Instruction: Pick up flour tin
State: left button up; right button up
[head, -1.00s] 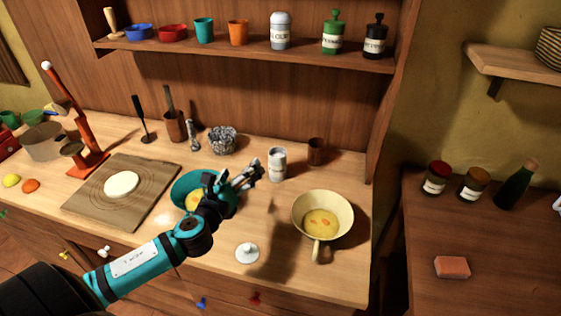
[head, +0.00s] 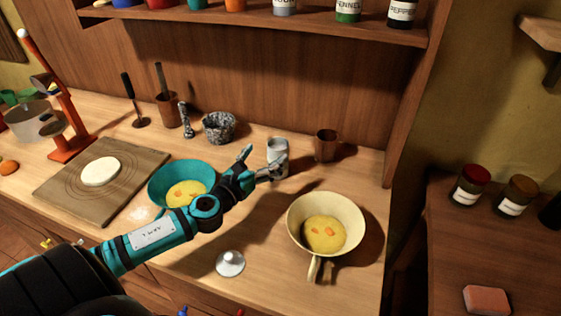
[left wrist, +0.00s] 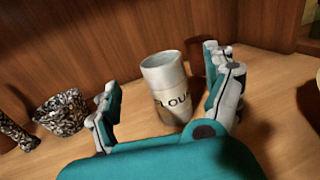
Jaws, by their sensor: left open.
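The flour tin (head: 278,153) is a pale grey, open-topped cylinder standing upright on the wooden counter. In the left wrist view the tin (left wrist: 170,90) shows a partly visible label reading "FLOU". My left gripper (head: 258,164) is open and empty, with the tin just ahead of it. In the wrist view the tin appears between the two spread fingers, and I see no contact. Part of the tin's lower side is hidden by the gripper in the head view. My right gripper is not in view.
A brown cup (head: 326,145) stands close behind and right of the tin. A speckled mortar (head: 219,128) is to its left. A teal bowl (head: 160,178) and a cream pan (head: 300,215) hold yellow mixture. A small silvery lid-like piece (head: 230,263) lies in front.

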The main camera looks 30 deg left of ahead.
pick_arm(q)
jog(key=f, duration=0.2)
jog(key=f+b, duration=0.1)
jog(key=f, duration=0.1)
jog(key=f+b, duration=0.1)
jog(key=f, duration=0.1)
jog(key=shift+s, duration=0.25)
jog(key=shift+w+r, duration=0.1)
jog(key=shift+w, duration=0.55)
jog(key=w+p, duration=0.1)
jog(key=w, duration=0.5)
jog(key=shift+w, duration=0.25)
jog(key=shift+s, duration=0.1)
jog(key=shift+c, duration=0.5)
jog(key=c, duration=1.5)
